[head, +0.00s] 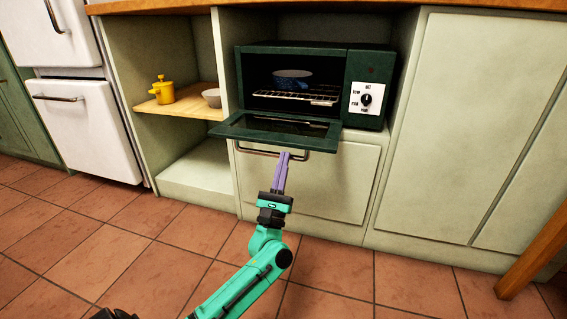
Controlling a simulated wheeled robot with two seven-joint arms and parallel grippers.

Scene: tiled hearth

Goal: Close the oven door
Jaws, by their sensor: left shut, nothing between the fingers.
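The dark green oven (355,60) sits in an open cabinet bay. Its door (235,128) is hinged at the bottom and hangs open, roughly level, with a dark window and a metal handle (257,150) along its front edge. Inside, a blue dish (292,78) stands on a wire rack (310,97). My left gripper (283,157) has purple fingers that are shut and empty. Its tips are at the front edge of the open door, close to the handle; I cannot tell whether they touch it. My right gripper is not in view.
A yellow pot (163,90) and a pale bowl (212,97) stand on a wooden shelf (180,108) left of the oven. A white fridge (88,125) is at far left. A wooden leg (535,250) stands at right. The tiled floor in front is clear.

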